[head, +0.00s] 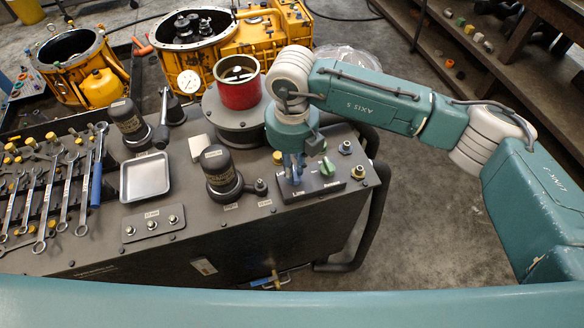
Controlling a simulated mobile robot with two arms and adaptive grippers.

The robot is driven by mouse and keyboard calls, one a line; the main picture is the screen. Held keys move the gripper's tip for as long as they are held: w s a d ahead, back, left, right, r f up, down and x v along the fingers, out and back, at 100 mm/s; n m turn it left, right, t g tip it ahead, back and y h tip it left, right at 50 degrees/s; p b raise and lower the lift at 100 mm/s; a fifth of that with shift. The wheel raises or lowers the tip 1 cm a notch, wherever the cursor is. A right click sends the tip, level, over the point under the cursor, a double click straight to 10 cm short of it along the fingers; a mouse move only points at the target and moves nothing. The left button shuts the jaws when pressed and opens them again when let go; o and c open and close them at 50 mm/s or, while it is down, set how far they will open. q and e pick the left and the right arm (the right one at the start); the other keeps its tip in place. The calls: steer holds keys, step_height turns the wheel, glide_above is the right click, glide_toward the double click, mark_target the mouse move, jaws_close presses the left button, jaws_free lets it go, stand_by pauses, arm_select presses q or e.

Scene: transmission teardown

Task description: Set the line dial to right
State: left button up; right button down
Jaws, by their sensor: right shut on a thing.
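My right gripper (294,178) points down at the left part of a small dark control panel (322,187) at the right end of the bench top. Its fingers are shut on a dial there, which they mostly hide, so I cannot read its setting. A green knob (328,168) stands on the same panel just right of the fingers, apart from them. My left gripper is not in view.
A red cylinder (239,92) on a round dark base stands behind the gripper. A black-capped valve with a side handle (220,170) is close on the left. A metal tray (146,178) and several wrenches (66,190) lie further left. Yellow housings (80,62) stand behind.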

mark_target(294, 171)
steer(key=m+b, duration=0.1)
steer(key=m, duration=0.1)
steer(key=m+b, duration=0.2)
steer(key=shift+w+f, duration=0.15)
steer(key=shift+f, duration=0.05)
steer(key=shift+d+r+m+b, duration=0.1)
steer(key=shift+m+b, duration=0.6)
steer(key=shift+m, duration=0.25)
steer(key=shift+d+r+m+b, duration=0.1)
steer(key=shift+m+b, duration=0.55)
steer(key=shift+m, duration=0.3)
steer(key=c, duration=1.6)
jaws_free()
steer(key=shift+c, duration=0.2)
steer(key=shift+r, duration=0.15)
step_height(294, 171, up, 12)
steer(key=shift+f, duration=0.2)
